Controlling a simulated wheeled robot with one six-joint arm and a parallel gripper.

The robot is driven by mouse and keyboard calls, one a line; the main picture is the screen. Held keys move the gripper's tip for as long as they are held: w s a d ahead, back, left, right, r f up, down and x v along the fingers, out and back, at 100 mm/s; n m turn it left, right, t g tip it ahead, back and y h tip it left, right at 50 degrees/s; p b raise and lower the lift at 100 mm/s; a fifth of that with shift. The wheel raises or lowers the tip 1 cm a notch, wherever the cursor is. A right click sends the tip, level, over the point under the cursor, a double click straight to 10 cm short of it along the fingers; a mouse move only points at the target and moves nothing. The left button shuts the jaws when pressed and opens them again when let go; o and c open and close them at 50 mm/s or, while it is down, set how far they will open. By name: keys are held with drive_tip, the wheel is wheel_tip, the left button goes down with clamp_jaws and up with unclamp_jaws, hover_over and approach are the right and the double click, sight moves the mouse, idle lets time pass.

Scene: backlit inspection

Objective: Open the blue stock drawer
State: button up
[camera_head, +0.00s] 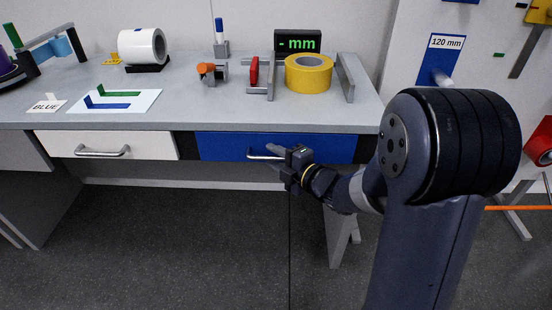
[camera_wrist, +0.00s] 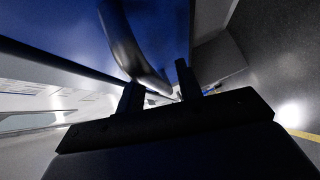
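The blue stock drawer (camera_head: 225,146) is under the right part of the bench top, and its front looks flush with the bench. Its silver bar handle (camera_head: 256,154) shows left of my gripper (camera_head: 277,157), which covers the handle's right end. In the wrist view, the blue drawer front (camera_wrist: 65,35) fills the upper left, and the curved handle (camera_wrist: 133,50) runs down towards the space between my gripper's fingers (camera_wrist: 158,88). The fingers stand apart, with the handle's lower end at or between them. I see no firm contact on both sides.
A white drawer (camera_head: 60,144) with its own handle is to the left. The bench top (camera_head: 200,105) holds a yellow tape roll (camera_head: 309,75), a white roll (camera_head: 141,46) and a "BLUE" card (camera_head: 45,106). The floor (camera_head: 200,240) before the drawers is clear.

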drive_tip(key=shift+c, duration=0.3)
clamp_jaws()
idle(0.3)
